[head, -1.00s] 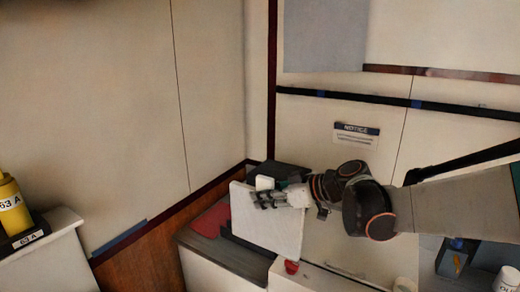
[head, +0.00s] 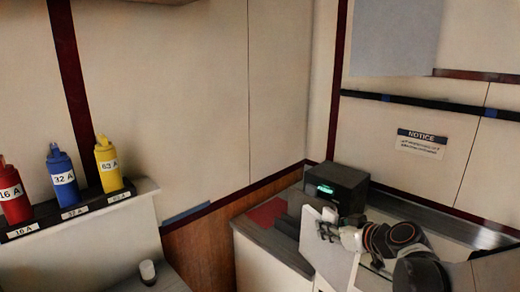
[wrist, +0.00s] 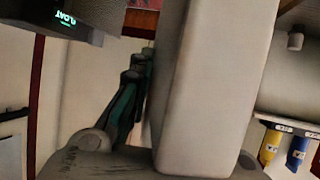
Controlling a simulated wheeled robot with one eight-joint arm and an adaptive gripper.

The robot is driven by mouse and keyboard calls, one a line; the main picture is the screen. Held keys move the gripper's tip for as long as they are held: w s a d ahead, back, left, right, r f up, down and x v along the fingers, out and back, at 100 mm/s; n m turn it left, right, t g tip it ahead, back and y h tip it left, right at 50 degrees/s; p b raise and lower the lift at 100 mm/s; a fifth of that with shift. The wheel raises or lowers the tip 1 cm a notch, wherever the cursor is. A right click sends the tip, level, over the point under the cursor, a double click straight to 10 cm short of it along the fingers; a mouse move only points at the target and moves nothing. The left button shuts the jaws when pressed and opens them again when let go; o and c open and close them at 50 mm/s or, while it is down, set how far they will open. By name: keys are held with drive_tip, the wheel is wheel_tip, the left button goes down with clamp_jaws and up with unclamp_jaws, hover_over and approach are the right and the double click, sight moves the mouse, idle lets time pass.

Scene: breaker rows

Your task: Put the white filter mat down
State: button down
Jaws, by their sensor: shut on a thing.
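The white filter mat (head: 322,256) is a pale flat panel, tilted on edge in the head view. My gripper (head: 328,230) is shut on it near its upper right edge. In the wrist view the mat (wrist: 218,85) fills the middle as a broad pale slab. A dark and teal gripper finger (wrist: 128,95) shows left of it there. The mat's lower part runs toward the bottom of the head view. I cannot tell whether its lower edge touches anything.
A black box with a green display (head: 335,187) stands on the counter behind the mat. A red patch (head: 267,213) lies on the counter to the left. Red (head: 12,195), blue (head: 63,180) and yellow (head: 107,162) bottles stand in a labelled rack. A small white-topped cylinder (head: 147,271) stands below the rack.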

sight(326, 244)
drive_tip(key=shift+s+d+f+m+t+h+b, duration=0.1)
drive_tip(key=shift+d+f+m+t+h+b, duration=0.3)
drive_tip(key=shift+f, duration=0.6)
drive_tip(key=shift+s+d+f+m+h+b, duration=0.1)
drive_tip(key=shift+f+m+h, duration=0.5)
drive_tip(key=shift+f, duration=0.4)
